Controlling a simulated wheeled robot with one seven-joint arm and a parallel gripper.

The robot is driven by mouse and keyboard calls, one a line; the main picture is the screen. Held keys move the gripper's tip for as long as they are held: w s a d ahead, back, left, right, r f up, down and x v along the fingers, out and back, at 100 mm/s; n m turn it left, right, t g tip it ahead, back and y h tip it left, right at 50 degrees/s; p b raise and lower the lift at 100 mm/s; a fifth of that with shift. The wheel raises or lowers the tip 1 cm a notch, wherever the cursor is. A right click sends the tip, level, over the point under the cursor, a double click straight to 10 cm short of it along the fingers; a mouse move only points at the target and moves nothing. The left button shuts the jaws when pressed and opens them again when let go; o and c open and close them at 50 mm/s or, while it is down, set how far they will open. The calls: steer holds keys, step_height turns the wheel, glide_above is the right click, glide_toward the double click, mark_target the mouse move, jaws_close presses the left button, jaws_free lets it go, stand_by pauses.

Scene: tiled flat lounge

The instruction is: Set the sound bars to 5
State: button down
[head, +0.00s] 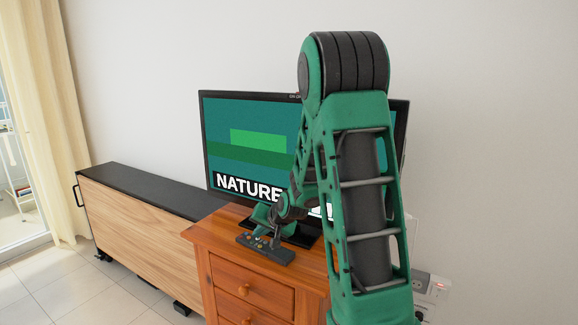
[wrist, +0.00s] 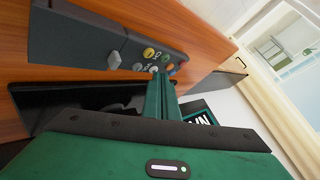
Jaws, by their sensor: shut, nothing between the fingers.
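The remote (head: 270,251) is a dark grey device lying on the wooden cabinet. In the wrist view the remote (wrist: 75,38) shows yellow, green, orange and grey buttons and a raised grey block. My gripper (wrist: 161,76) is shut and empty, its green fingertips close over the button cluster; I cannot tell if they touch a button. In the head view my gripper (head: 262,222) is at the remote. The television (head: 245,155) is on, with green bands and the word "NATURE". My arm hides its right part, so no sound bars can be counted.
The wooden cabinet (head: 250,271) with drawers carries the television and remote. A long low black-topped unit (head: 150,187) stands to the left. A cream curtain (head: 48,110) and window are at far left. Tiled floor (head: 60,285) is clear at front left.

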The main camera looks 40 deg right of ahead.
steer(key=shift+r, duration=0.6)
steer(key=shift+r, duration=3)
steer(key=s+a+n+g, duration=0.1)
steer(key=s+a+g, duration=0.1)
steer(key=s, duration=1.1)
steer(key=s+a+n+g, duration=0.1)
steer(key=s+a+g, duration=0.2)
steer(key=s, duration=1)
steer(key=s+a+n+g, duration=0.1)
steer(key=s+g, duration=0.3)
steer(key=s, duration=0.9)
steer(key=shift+a+r+y, duration=0.2)
steer(key=shift+a+y, duration=0.2)
steer(key=shift+a, duration=0.3)
steer(key=shift+w, duration=0.1)
